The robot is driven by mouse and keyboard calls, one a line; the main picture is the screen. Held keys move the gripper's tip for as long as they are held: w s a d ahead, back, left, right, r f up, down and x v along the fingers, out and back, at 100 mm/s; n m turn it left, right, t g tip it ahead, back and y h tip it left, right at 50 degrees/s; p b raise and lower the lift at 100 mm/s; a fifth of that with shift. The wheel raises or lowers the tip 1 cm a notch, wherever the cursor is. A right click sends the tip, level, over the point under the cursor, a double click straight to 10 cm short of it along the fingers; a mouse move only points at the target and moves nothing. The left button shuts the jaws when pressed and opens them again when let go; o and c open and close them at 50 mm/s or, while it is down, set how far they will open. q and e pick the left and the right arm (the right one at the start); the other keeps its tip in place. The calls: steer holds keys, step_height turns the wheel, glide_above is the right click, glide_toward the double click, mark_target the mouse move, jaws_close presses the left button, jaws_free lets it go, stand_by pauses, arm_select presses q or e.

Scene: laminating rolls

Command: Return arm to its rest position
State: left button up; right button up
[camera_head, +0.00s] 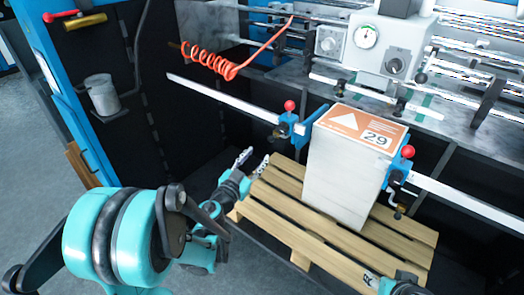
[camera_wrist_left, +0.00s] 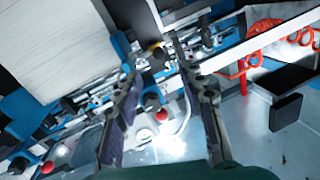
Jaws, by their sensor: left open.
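My left arm (camera_head: 118,235), teal and black, reaches in from the lower left in the head view. My left gripper (camera_head: 254,160) is open and empty above the left edge of the wooden pallet, left of the paper stack. In the left wrist view its two fingers (camera_wrist_left: 160,72) stand apart with nothing between them. Part of my right arm, teal with an R mark, shows at the bottom right of the head view near my right gripper (camera_head: 372,280). Its fingers are too small and cut off to tell their state.
A tall white stack (camera_head: 342,185) with an orange and white label 29 stands on the wooden pallet (camera_head: 270,205). Blue clamps with red knobs (camera_head: 289,106) sit on a metal rail (camera_head: 225,97) beside it. A coiled orange hose (camera_head: 205,62) hangs behind. Grey floor lies at left.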

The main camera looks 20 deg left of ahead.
arm_select(q)
steer(key=shift+s, duration=0.35)
steer(key=shift+a, duration=0.1)
steer(key=s+a+r+n+g+y, duration=0.2)
steer(key=s+a+r+n+y, duration=0.4)
steer(key=y, duration=0.1)
steer(key=s+d+f+g+h, duration=0.1)
steer(key=s+d+f+g, duration=0.2)
steer(key=s, duration=0.3)
steer(key=s+d+f+m+g+h, duration=0.1)
steer(key=s+d+f+g+h, duration=0.1)
steer(key=s+d+f+g, duration=0.1)
steer(key=s+d+f+m+g+h, duration=0.1)
steer(key=s+d+f+g, duration=0.1)
steer(key=s+d+f, duration=0.3)
steer(key=s+f, duration=0.1)
steer(key=s, duration=0.3)
steer(key=shift+s+d+g, duration=0.2)
steer(key=shift+s+g, duration=0.1)
steer(key=shift+g, duration=0.1)
